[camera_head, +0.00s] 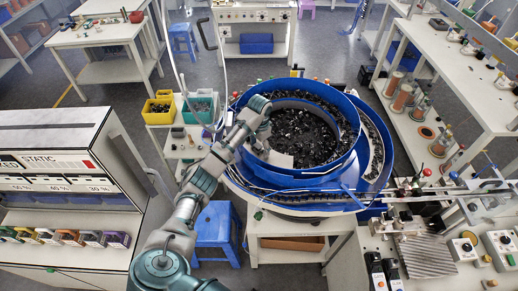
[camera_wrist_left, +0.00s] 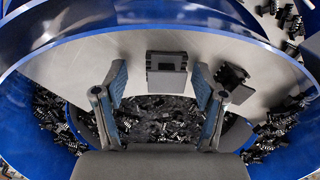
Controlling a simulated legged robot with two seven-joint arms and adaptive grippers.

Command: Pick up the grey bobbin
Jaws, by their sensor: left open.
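The grey bobbin (camera_wrist_left: 166,72) appears as a small block with grey flanges at top and bottom and a dark middle. It rests on a light grey surface in the blue bowl in the left wrist view. My left gripper (camera_wrist_left: 160,78) is open, its two fingers on either side of the bobbin in the picture, with visible gaps. I cannot tell how far above it they are. A darker, similar block (camera_wrist_left: 232,82) lies just right of the right finger. In the head view my left gripper (camera_head: 262,143) is over the bowl; the bobbin is not discernible there. My right gripper is not in view.
The blue bowl (camera_head: 352,150) has a raised rim around my gripper and holds many small black parts (camera_head: 310,135). Benches with spools (camera_head: 405,98) stand at the right.

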